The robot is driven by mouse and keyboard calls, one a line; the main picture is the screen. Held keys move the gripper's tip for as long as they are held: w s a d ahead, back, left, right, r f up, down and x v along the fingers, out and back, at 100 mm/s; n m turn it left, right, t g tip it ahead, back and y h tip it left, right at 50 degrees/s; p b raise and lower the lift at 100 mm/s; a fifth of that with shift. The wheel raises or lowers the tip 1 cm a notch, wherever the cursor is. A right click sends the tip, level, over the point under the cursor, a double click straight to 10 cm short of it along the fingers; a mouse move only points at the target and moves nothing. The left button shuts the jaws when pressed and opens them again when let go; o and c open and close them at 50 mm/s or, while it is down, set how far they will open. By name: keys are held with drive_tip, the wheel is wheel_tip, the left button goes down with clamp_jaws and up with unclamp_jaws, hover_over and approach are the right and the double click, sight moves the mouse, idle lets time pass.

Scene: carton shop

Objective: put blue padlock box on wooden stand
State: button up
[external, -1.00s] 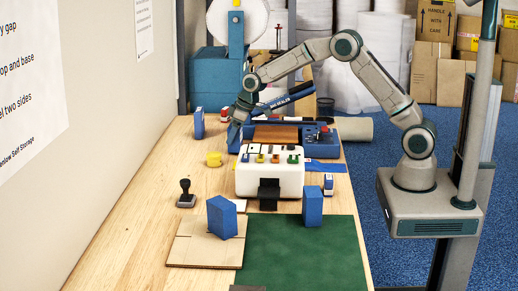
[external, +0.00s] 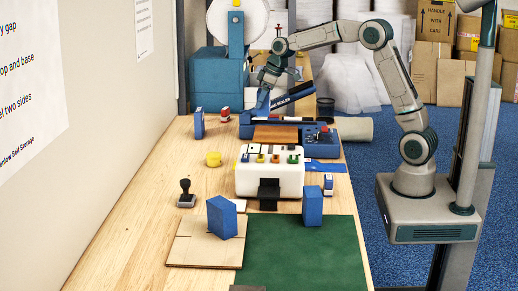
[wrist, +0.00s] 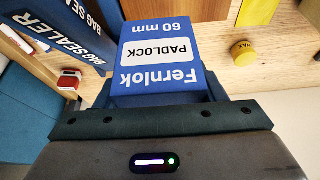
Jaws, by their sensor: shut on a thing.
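The blue padlock box (wrist: 160,55), lettered "Fernlok PADLOCK 60 mm", is between the jaws of my gripper (wrist: 160,98) in the wrist view. My gripper (external: 264,92) is shut on it. In the external view the held blue box (external: 262,104) shows small, above the far part of the bench near the bag sealer. A flat brown wooden surface (external: 276,134), which may be the wooden stand, lies in front of the sealer's bar, behind the white machine. I cannot tell for certain that it is the stand.
The blue bag sealer (external: 318,134) is close to my gripper, its lever raised. A white machine (external: 270,179) stands in front. Other blue boxes (external: 221,217) (external: 313,206) stand nearer on the bench. A yellow tin (external: 213,159) and a stamp (external: 186,194) stand left.

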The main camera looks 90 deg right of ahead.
drive_tip(key=s+a+r+p, duration=0.2)
drive_tip(key=s+a+r, duration=0.1)
drive_tip(key=s+r, duration=0.1)
hover_over(274, 133)
wheel_tip(274, 133, down, 10)
drive_tip(key=shift+d+r+p, duration=0.15)
drive_tip(key=shift+p, duration=0.2)
drive_tip(key=shift+f, duration=0.25)
drive_tip(key=o, duration=1.2)
drive_tip(key=shift+r, duration=0.1)
drive_tip(key=shift+c, duration=0.2)
